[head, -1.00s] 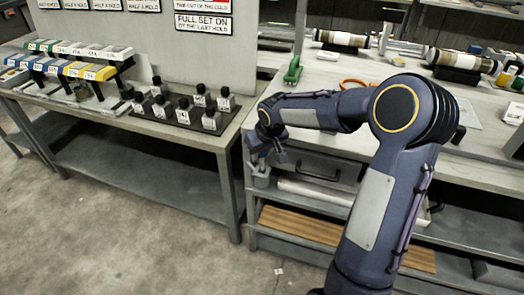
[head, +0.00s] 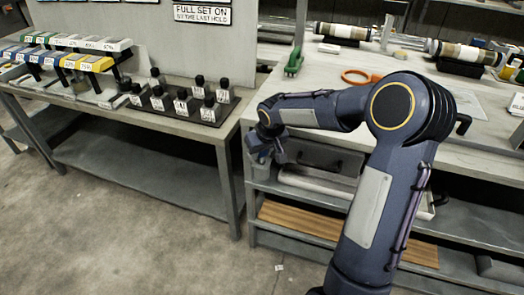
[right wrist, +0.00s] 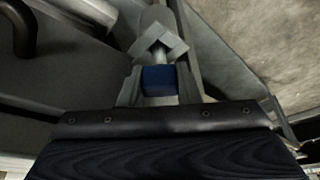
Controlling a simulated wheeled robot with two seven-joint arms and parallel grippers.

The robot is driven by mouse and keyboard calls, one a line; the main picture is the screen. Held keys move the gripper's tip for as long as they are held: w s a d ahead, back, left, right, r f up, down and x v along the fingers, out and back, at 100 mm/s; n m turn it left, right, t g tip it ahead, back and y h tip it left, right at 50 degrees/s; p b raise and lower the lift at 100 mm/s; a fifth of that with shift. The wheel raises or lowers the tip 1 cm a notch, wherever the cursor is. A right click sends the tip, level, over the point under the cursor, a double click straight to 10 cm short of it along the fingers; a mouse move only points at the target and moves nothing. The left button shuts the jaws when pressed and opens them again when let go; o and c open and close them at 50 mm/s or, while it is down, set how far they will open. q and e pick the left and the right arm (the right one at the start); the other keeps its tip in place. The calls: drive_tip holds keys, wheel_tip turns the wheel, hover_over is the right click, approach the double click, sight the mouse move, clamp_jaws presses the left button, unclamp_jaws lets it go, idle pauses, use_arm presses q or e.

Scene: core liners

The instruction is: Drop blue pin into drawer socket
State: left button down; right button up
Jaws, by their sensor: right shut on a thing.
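My right gripper (head: 266,156) hangs at the left end of the right-hand bench, beside the dark drawer (head: 328,158) with its handle. In the right wrist view the gripper (right wrist: 160,88) is shut on the blue pin (right wrist: 159,79), which shows as a short blue block between the fingers. A grey angular collar (right wrist: 158,42) and a rounded grey part show just beyond the pin. I cannot tell whether the pin touches them, or whether they are the socket. In the head view the pin is too small to tell. My left gripper is not in view.
A white tray (head: 318,182) lies below the drawer. Floor is clear in front.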

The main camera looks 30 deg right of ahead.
drive_tip(key=shift+f, duration=0.15)
drive_tip(key=o, duration=1.2)
drive_tip(key=p+v, duration=0.1)
drive_tip(key=v, duration=0.7)
drive_tip(key=shift+a, duration=0.15)
